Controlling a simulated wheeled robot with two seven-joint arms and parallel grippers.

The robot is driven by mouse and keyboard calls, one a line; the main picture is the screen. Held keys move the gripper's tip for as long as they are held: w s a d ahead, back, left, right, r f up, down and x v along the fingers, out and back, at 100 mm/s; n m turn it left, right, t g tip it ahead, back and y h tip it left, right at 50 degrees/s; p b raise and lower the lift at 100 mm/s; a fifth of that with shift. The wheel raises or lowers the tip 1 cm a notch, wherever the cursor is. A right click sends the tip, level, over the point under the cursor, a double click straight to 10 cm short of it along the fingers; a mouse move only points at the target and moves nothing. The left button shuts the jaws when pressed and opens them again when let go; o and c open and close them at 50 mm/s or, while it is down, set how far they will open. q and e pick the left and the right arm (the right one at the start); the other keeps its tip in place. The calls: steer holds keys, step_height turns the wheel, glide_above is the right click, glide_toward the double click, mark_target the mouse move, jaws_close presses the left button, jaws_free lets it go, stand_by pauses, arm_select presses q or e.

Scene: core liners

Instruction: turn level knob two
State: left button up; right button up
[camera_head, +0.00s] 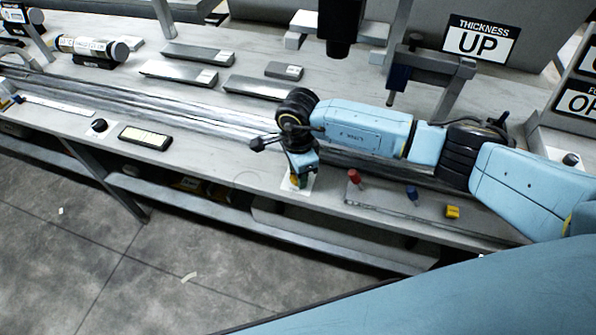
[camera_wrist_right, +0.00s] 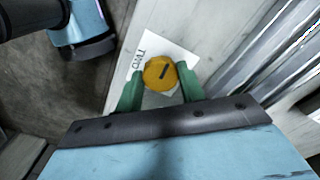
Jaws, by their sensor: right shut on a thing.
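Level knob two (camera_wrist_right: 160,73) is a round yellow knob with a short dark slanted mark on its face. It sits on a white card (camera_wrist_right: 181,54) lettered TWO. My right gripper (camera_wrist_right: 159,82) is shut on the knob, with one green finger on each side of it. In the head view my right gripper (camera_head: 301,172) points down at the bench's front edge, over the white card (camera_head: 288,188); it mostly hides the knob there. My left gripper is not in view.
Red (camera_head: 354,176), blue (camera_head: 411,192) and yellow (camera_head: 453,211) pieces stand right of my right gripper along the bench edge. A black knob (camera_head: 99,125) and a small display (camera_head: 146,137) are at the left. Flat grey bars (camera_head: 178,73) lie farther back.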

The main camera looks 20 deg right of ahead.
steer(key=shift+m, duration=1)
steer(key=o, duration=1)
steer(key=shift+c, duration=0.2)
step_height(320, 180, up, 13)
steer(key=shift+r, duration=0.15)
